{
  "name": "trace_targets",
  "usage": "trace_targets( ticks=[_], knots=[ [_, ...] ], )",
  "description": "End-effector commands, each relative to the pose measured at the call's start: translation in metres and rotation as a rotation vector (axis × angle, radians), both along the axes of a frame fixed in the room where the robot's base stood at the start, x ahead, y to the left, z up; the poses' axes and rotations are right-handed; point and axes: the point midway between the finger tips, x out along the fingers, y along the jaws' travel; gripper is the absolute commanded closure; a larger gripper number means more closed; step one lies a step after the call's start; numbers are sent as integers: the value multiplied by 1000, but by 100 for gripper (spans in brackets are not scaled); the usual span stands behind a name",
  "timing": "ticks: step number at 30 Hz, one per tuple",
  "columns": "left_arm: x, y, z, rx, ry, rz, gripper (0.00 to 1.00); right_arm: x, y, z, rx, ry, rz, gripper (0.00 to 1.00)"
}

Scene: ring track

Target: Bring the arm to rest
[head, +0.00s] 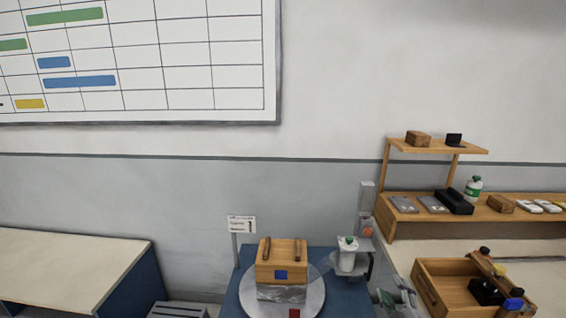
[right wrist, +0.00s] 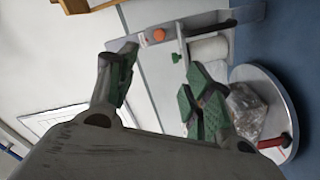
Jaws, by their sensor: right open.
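My right gripper (head: 394,298) shows at the bottom of the head view, right of the round turntable (head: 312,300). In the right wrist view the gripper (right wrist: 160,85) has its green-padded fingers spread apart, with nothing between them. A wooden box (head: 270,271) with two dark handles and a blue square stands on the turntable, its lower part covered by shiny clear film (head: 282,293). The film also shows in the right wrist view (right wrist: 246,108). My left gripper is not in view.
A white roll with a green top (head: 347,258) stands on a grey bracket (head: 366,262) beside the turntable, close to my right gripper. An empty bench (head: 70,262) stands at left.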

Motion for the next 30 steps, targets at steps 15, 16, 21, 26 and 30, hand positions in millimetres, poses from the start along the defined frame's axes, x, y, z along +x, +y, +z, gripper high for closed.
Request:
trace_targets(
  ticks=[15, 16, 21, 26, 30],
  knots=[
    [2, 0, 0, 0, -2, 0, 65, -6, 0, -8, 65, 61, -35, 49],
    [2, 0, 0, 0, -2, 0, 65, -7, 0, -9, 70, 68, -38, 49],
    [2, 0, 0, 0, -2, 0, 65, -12, 1, -15, 118, 111, -61, 49],
    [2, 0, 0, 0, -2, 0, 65, -20, 3, -24, 178, 176, -94, 49],
    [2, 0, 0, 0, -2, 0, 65, -33, 7, -36, 257, 260, -136, 49]
  ],
)
